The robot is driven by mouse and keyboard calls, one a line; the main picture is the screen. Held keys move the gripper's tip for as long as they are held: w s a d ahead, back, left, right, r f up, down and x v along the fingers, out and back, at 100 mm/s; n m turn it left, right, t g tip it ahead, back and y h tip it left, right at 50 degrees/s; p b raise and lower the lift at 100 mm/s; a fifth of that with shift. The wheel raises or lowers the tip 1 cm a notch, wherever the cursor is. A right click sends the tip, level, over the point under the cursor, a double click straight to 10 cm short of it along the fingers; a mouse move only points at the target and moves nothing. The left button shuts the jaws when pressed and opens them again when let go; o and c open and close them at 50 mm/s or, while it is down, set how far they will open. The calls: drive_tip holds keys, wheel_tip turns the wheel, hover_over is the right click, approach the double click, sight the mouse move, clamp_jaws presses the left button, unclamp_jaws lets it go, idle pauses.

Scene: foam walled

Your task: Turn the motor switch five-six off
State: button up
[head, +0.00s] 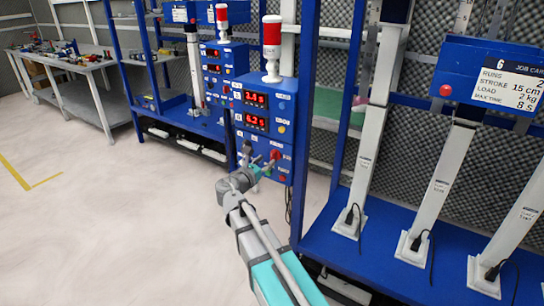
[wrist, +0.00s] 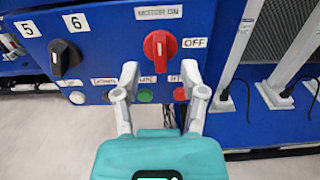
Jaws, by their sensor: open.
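The red motor switch (wrist: 160,46) is a rotary knob on the blue control box. Its handle stands upright, towards the MOTOR ON label (wrist: 158,12); the OFF label (wrist: 194,43) is to its right. The switch also shows small in the head view (head: 275,155). My gripper (wrist: 160,76) is open and empty, its two fingertips spread just below the knob in the wrist view, apart from each other. Whether they touch the panel cannot be told. In the head view my gripper (head: 262,170) is in front of the box's lower part.
A black selector knob (wrist: 67,58) sits left of the switch, near labels 5 and 6. White (wrist: 77,97), green (wrist: 145,96) and red (wrist: 180,94) buttons lie below. A red beacon (head: 272,42) tops the box. Blue test benches stand right; floor at left is clear.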

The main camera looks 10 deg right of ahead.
sight(272, 156)
drive_tip(key=shift+x, duration=2.35)
clamp_jaws()
